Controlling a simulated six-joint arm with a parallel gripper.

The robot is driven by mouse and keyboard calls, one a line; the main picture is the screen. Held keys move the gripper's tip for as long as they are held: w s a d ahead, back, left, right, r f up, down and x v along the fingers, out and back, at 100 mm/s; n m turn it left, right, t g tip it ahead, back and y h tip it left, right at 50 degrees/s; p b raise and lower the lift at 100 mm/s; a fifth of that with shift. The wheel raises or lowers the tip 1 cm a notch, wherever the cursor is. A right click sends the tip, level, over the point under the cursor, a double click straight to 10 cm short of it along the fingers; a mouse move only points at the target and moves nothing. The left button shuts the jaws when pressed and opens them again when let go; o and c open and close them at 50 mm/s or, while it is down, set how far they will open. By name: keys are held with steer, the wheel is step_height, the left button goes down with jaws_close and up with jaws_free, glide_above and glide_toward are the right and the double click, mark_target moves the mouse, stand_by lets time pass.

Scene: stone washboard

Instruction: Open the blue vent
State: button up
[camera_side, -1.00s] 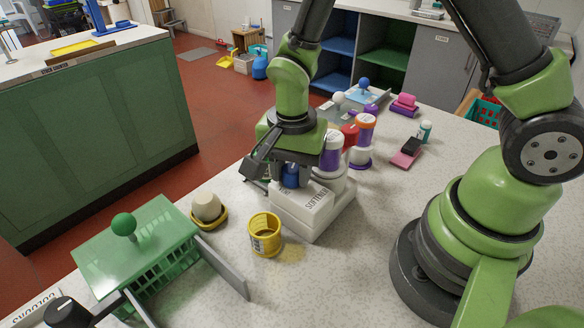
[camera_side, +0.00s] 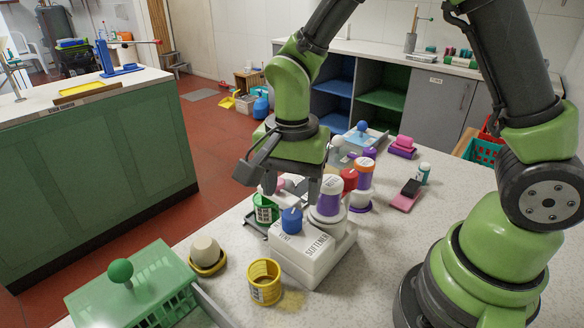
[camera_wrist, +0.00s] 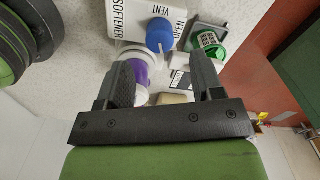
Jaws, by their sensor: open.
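The blue vent knob (camera_side: 291,219) sits on top of a white box (camera_side: 305,258) with "VENT" and "SOFTENER" lettering. In the wrist view the knob (camera_wrist: 160,35) shows beside the words "VENT" and "OPEN"; which way it is turned I cannot tell. My gripper (camera_side: 283,185) is above and behind the knob, apart from it. In the wrist view my gripper's (camera_wrist: 161,78) two dark fingers are spread with nothing held between them, and the knob lies beyond their tips.
A purple-and-white container (camera_side: 329,197) stands on the box's right. A green cup (camera_side: 264,209) is at its back left and a yellow cup (camera_side: 264,282) in front. A green basket (camera_side: 150,285) stands at front left.

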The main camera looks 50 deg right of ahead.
mark_target(292, 214)
steer(key=shift+r, duration=1.9)
steer(key=shift+c, duration=0.4)
